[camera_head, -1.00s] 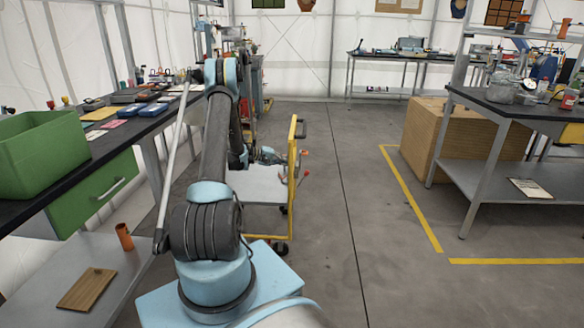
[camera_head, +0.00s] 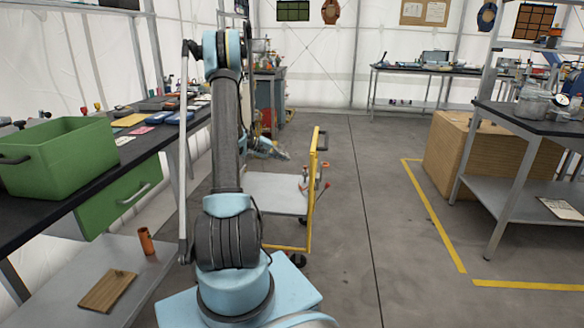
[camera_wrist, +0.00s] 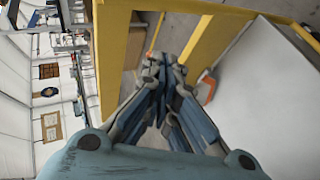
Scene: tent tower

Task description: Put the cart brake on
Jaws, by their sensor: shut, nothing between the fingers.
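The cart has a yellow upright frame (camera_head: 313,190) and a flat grey deck (camera_head: 272,197), and stands on the floor beyond my arm. Small levers with red and orange ends (camera_head: 325,186) show at its frame; which one is the brake I cannot tell. My gripper (camera_head: 286,156) is over the far part of the deck, partly hidden by my arm. In the wrist view my gripper (camera_wrist: 158,72) is shut and empty, close to yellow frame bars (camera_wrist: 113,60). An orange-red piece (camera_wrist: 207,88) lies just right of the fingers, beside the pale deck (camera_wrist: 262,95).
A dark workbench with a green bin (camera_head: 62,160) runs along the left. A cardboard box (camera_head: 480,155) and a shelved bench (camera_head: 520,205) stand at right behind yellow floor tape (camera_head: 435,220). The floor (camera_head: 375,200) between cart and tape is clear.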

